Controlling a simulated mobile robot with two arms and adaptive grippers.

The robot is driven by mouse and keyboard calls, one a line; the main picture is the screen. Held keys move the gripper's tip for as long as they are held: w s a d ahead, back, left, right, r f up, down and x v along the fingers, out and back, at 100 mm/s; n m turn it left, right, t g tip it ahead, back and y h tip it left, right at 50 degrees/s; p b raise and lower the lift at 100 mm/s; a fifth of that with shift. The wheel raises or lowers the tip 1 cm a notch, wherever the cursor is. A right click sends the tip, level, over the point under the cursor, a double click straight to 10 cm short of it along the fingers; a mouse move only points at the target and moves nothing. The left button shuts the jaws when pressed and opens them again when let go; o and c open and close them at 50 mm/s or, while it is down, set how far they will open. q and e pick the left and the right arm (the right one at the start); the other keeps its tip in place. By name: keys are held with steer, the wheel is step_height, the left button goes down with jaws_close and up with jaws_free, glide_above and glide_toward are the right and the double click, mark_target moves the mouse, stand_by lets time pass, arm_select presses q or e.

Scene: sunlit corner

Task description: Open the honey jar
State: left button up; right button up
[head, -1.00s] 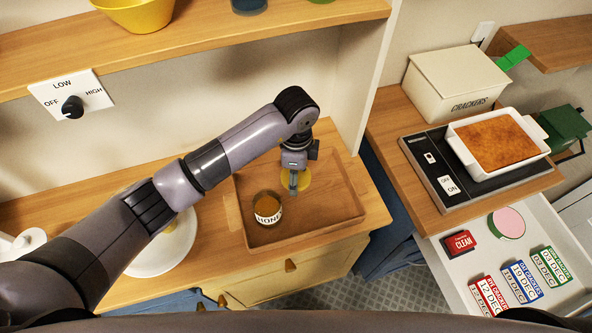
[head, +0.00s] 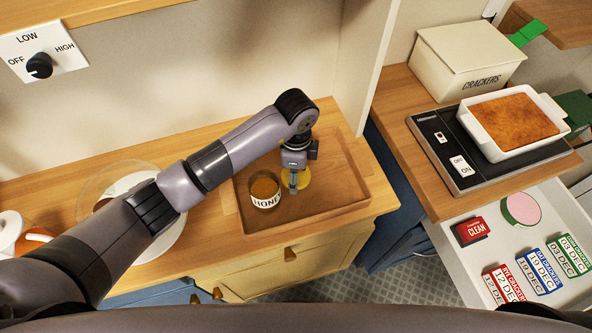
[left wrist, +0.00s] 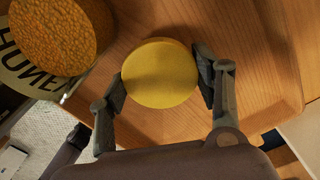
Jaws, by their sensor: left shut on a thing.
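The honey jar (head: 265,190) stands upright and open in the wooden tray, its orange-brown honey showing at the top and its HONEY label facing front. In the left wrist view the jar (left wrist: 58,35) is at the upper left. My left gripper (head: 295,181) is just right of the jar, pointing down, and is shut on the round yellow lid (head: 304,178). In the left wrist view the lid (left wrist: 160,74) sits between both fingertips, over the wood and apart from the jar. I cannot tell whether it touches the tray. My right gripper is not in view.
The wooden tray (head: 340,199) has bare floor around the jar and lid, within a low rim. A white plate (head: 165,241) lies left, partly under my arm. At right are a cracker box (head: 465,70), a baking dish on a hot plate (head: 440,165), and an open drawer (head: 500,235).

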arm_select(q)
steer(key=o, duration=1.4)
step_height(320, 180, up, 7)
steer(key=p, duration=0.6)
steer(key=shift+r, duration=0.15)
